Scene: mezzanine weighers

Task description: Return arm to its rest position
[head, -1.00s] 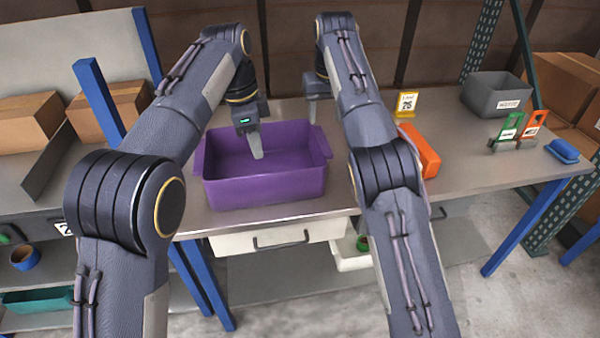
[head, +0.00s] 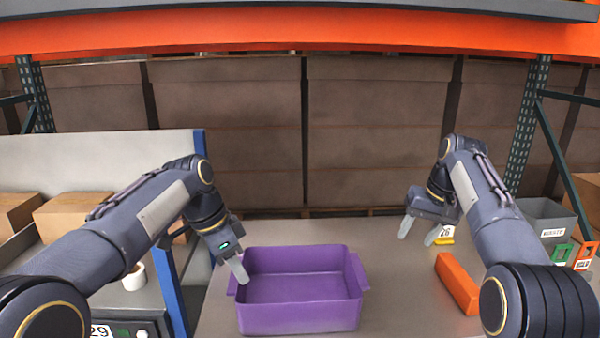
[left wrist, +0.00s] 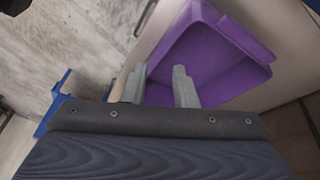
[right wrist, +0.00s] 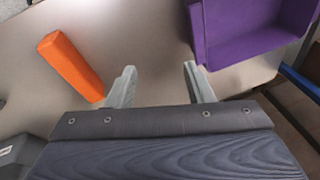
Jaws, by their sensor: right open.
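My left gripper (head: 238,270) is above the left end of the purple bin (head: 300,318). In the left wrist view its two fingers (left wrist: 160,82) stand apart with nothing between them, and the purple bin (left wrist: 192,62) is beyond them. My right gripper (head: 418,234) is open and empty over the back of the table, right of the bin. In the right wrist view its fingers (right wrist: 158,82) are spread over bare table, between an orange block and the purple bin (right wrist: 250,48). The bin looks empty in the head view.
The orange block (head: 458,283) lies on the table (head: 400,300) right of the bin. A grey bin (head: 545,222) and green and orange tags (head: 572,255) are at the right. Cardboard boxes (head: 72,215) stand at the left.

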